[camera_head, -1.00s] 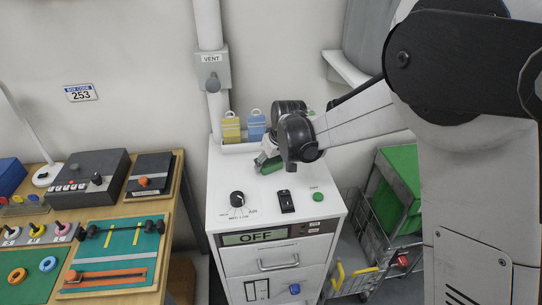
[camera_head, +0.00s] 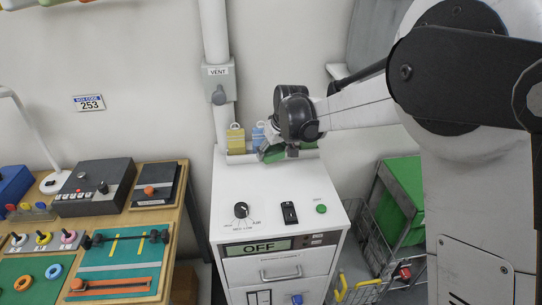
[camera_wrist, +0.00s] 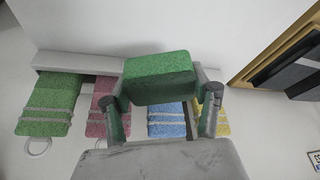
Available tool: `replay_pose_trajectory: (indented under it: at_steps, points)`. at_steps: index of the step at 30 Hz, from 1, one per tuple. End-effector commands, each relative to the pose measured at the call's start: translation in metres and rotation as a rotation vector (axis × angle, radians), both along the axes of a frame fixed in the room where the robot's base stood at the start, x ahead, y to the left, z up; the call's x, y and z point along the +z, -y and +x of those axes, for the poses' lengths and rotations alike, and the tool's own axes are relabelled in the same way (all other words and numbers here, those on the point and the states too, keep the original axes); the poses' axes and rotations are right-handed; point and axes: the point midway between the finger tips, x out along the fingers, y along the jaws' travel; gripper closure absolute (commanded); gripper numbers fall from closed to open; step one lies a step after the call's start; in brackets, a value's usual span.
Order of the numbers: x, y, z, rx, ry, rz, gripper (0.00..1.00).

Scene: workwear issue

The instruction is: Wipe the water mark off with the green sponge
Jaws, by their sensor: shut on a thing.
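My gripper (camera_head: 272,145) is at the back of the white cabinet's top, in front of the rack. It is shut on the green sponge (camera_wrist: 160,78), which shows between the two fingers in the wrist view. In the head view the sponge (camera_head: 275,154) is partly hidden by my gripper. Whether it touches the cabinet there I cannot tell. I cannot make out a water mark in either view.
The white cabinet (camera_head: 270,222) carries a knob, a switch and a green button. On its rack are a yellow block (camera_head: 235,140) and a blue block (camera_head: 258,136). Green (camera_wrist: 50,105) and pink (camera_wrist: 110,103) blocks also show. A workbench (camera_head: 188,192) stands left; a wire cart (camera_head: 365,240) stands right.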

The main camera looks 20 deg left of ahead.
Motion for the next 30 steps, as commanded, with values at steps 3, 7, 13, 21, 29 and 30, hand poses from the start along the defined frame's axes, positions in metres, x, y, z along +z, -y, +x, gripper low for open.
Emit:
replay_pose_trajectory:
  at_steps: [3,7,13,21,29,30]
  points:
    - [0.012,0.001,0.001,-0.002,0.000,0.000,0.77]
    - [0.020,0.002,0.002,-0.003,0.000,0.000,0.77]
    - [0.021,0.003,0.002,-0.004,0.000,0.000,0.77]
    - [0.021,0.003,0.002,-0.003,0.000,0.000,0.77]
    - [0.017,0.023,0.004,-0.039,-0.001,-0.001,0.77]
    - [0.014,0.034,0.005,-0.059,-0.001,0.000,0.77]
